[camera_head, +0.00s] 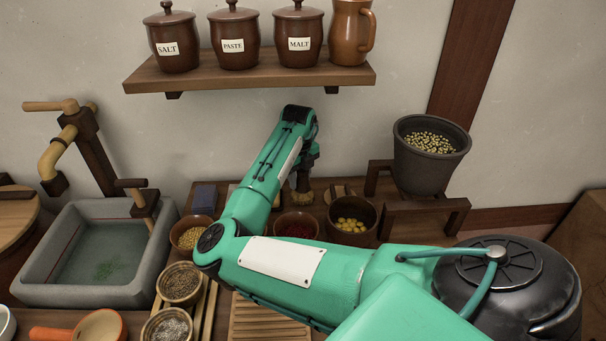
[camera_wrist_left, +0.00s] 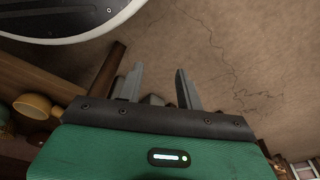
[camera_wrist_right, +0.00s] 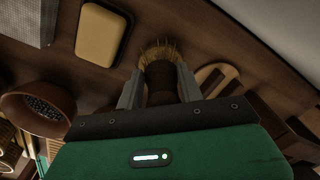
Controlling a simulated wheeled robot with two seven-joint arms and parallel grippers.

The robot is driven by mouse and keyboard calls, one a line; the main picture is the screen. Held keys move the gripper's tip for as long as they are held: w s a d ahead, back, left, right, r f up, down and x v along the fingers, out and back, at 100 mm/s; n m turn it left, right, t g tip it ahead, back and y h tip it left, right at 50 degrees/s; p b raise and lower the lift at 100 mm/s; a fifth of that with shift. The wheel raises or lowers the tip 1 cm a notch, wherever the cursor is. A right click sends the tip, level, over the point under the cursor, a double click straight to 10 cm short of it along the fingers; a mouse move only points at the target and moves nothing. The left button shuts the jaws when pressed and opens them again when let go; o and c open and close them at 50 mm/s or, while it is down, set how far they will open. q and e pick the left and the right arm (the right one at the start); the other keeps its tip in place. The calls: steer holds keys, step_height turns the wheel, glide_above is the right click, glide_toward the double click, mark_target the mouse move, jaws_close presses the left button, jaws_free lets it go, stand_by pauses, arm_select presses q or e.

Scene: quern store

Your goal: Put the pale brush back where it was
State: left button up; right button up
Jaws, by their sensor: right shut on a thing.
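My right gripper (camera_head: 302,168) reaches over the back of the counter near the wall. It is shut on a brush (camera_wrist_right: 160,82), which has straw-coloured bristles (camera_wrist_right: 160,50) and a dark brown body between the fingers. In the head view the brush (camera_head: 301,184) shows just below the gripper, bristles down; I cannot tell if they touch the counter. My left gripper (camera_wrist_left: 158,88) shows only in its own wrist view, with its fingers apart and nothing between them.
A pale yellow block (camera_wrist_right: 101,34) and a slotted wooden disc (camera_wrist_right: 217,77) flank the brush. A grey pot (camera_head: 428,160) stands at right on a wooden stand. A jar shelf (camera_head: 250,75) hangs above.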

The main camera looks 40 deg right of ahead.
steer(key=shift+f, duration=0.35)
arm_select(q)
steer(key=shift+w+d+r, duration=0.15)
steer(key=shift+d+r, duration=0.1)
steer(key=shift+r, duration=0.35)
steer(key=shift+w+d+r, duration=0.15)
steer(key=shift+d+r, duration=0.05)
steer(key=shift+r, duration=0.35)
arm_select(e)
steer(key=o, duration=0.5)
steer(key=shift+f, duration=0.15)
arm_select(q)
steer(key=shift+f, duration=0.15)
arm_select(e)
steer(key=o, duration=0.4)
